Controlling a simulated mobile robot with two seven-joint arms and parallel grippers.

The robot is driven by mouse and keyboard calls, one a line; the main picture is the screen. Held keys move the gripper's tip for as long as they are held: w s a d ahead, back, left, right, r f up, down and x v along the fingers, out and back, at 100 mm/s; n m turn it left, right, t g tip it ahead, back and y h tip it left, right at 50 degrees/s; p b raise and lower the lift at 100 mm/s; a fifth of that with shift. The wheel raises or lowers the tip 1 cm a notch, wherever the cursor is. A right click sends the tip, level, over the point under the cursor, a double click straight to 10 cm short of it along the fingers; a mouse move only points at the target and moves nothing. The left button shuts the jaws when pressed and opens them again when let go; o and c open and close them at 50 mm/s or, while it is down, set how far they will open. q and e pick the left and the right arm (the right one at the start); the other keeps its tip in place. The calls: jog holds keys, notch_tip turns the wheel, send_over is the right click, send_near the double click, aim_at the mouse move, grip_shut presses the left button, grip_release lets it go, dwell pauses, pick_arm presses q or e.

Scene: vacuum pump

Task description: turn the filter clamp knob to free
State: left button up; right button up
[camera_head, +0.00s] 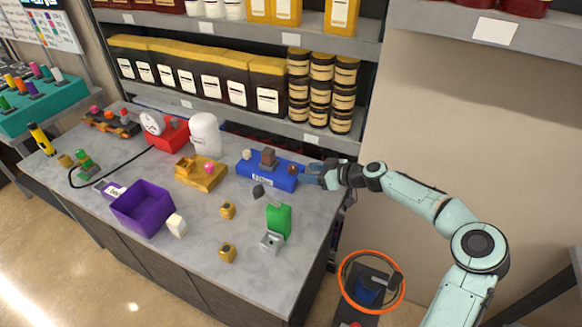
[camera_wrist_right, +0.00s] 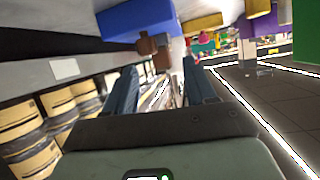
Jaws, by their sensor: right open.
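A blue box (camera_head: 262,178) with a white label too small to read stands at the back right of the table. A brown knob (camera_head: 293,169) sits at its right end, and a brown block (camera_head: 268,156) is on top. I cannot tell for sure which part is the filter clamp knob. My right gripper (camera_head: 311,175) is just right of the brown knob. In the right wrist view the gripper (camera_wrist_right: 160,88) is open, its two fingers apart, and brown knob parts (camera_wrist_right: 153,47) show ahead of the gap under the blue box (camera_wrist_right: 138,20). Contact does not show. My left gripper is out of view.
A green device (camera_head: 278,219) with a dark lever stands in front of the blue box. A yellow base (camera_head: 203,177) and white cylinder (camera_head: 206,134) are to the left. A shelf with jars (camera_head: 320,90) is behind. A purple bin (camera_head: 143,209) is front left.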

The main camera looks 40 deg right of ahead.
aim_at(294, 167)
jog(key=s+d+r, duration=0.2)
jog(key=s+d, duration=0.1)
jog(key=shift+n, duration=0.4)
jog(key=p+x, duration=0.2)
jog(key=x, duration=1)
jog(key=shift+w+p, duration=0.25)
jog(key=shift+p, duration=0.1)
jog(key=shift+w+a+f, duration=0.1)
jog(key=shift+w+f, duration=0.15)
jog(key=shift+w, duration=0.05)
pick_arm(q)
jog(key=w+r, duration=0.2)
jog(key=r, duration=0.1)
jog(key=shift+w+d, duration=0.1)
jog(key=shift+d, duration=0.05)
pick_arm(e)
jog(key=c, duration=1)
